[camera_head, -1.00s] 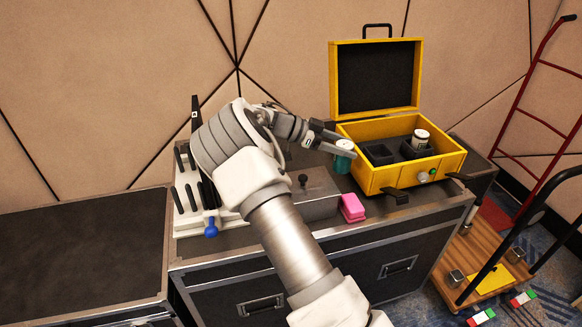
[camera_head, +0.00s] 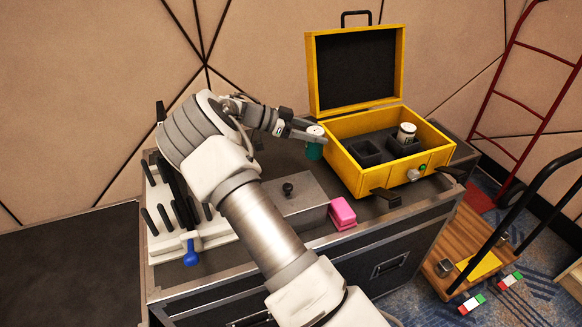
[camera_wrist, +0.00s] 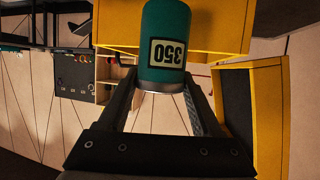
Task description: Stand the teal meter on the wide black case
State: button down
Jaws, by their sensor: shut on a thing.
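The teal meter (camera_head: 314,151) is a short cylinder with a pale top. In the wrist view the meter (camera_wrist: 165,28) shows a label reading 350, upside down. My gripper (camera_head: 309,135) is shut on it, with a finger on each side, and holds it just left of the yellow case; I cannot tell its exact height. A wide black case top (camera_head: 70,270) with a metal edge lies low at the left, bare where it shows. Another black case (camera_head: 340,262) stands in the middle under the tools; I cannot tell which one the task names.
The open yellow case (camera_head: 345,172) has foam slots and a white-topped cylinder (camera_head: 406,132). A pink block (camera_head: 342,213), a grey box (camera_head: 300,198) and a tool rack (camera_head: 160,248) stand on the middle case. A wooden cart (camera_head: 452,262) is at the right.

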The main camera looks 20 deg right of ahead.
aim_at(313, 158)
notch_tip(313, 158, down, 9)
jog(key=shift+r+b, duration=0.1)
jog(key=shift+b, duration=0.6)
jog(key=shift+c, duration=0.3)
grip_release()
